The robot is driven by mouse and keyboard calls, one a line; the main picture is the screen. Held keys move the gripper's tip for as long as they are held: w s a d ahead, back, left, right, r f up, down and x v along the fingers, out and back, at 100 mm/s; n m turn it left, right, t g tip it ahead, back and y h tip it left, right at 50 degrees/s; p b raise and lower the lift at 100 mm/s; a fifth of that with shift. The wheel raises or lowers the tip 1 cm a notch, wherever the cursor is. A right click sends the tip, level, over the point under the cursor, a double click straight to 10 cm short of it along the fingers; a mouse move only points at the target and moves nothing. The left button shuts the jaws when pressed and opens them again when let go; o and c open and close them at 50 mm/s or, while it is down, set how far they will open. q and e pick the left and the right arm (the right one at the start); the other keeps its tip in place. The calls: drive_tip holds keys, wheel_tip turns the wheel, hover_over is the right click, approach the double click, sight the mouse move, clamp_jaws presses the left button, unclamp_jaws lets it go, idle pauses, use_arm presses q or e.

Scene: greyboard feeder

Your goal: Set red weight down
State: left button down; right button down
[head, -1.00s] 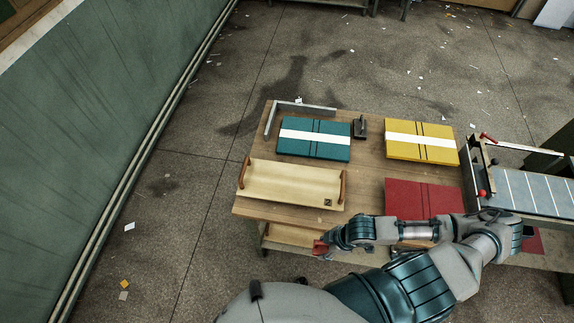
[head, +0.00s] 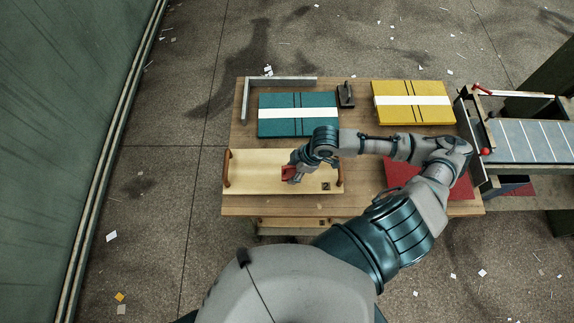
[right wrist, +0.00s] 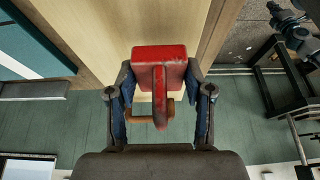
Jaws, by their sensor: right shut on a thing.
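The red weight (head: 288,174) is a red block with a raised grip, seen over the middle of the pale wooden tray (head: 250,171) in the head view. In the right wrist view the red weight (right wrist: 172,54) sits between both fingers. My right gripper (head: 293,168) is shut on it. The tray has a brown handle at each end and a dark mark at its lower right corner. I cannot tell whether the weight touches the tray. My left gripper is not in view.
On the table (head: 275,204) lie a teal board (head: 275,127), a yellow board (head: 400,90) and a red board (head: 400,184), partly behind my arm. A metal square (head: 285,82) and a small dark weight (head: 346,97) stand behind. A conveyor (head: 535,140) adjoins at right.

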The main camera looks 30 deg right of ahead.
sight(279, 171)
drive_tip(key=w, duration=0.3)
drive_tip(key=shift+w, duration=0.25)
drive_tip(key=shift+w+a+r, duration=0.1)
drive_tip(key=shift+w+a, duration=0.1)
drive_tip(key=shift+w, duration=0.1)
drive_tip(key=shift+w+a, duration=0.1)
drive_tip(key=shift+a, duration=0.2)
drive_tip(key=shift+a+f, duration=0.15)
drive_tip(key=shift+f, duration=0.2)
wheel_tip(279, 171, down, 2)
drive_tip(key=shift+f, duration=0.25)
drive_tip(key=shift+d+f, duration=0.25)
drive_tip(key=shift+d, duration=0.2)
drive_tip(key=shift+c, duration=2.3)
unclamp_jaws()
drive_tip(key=shift+d+f, duration=0.1)
drive_tip(key=shift+d, duration=0.25)
drive_tip(key=shift+a, duration=0.5)
drive_tip(key=shift+r, duration=0.5)
drive_tip(key=shift+p+v, duration=0.35)
drive_tip(key=shift+v, duration=5.3)
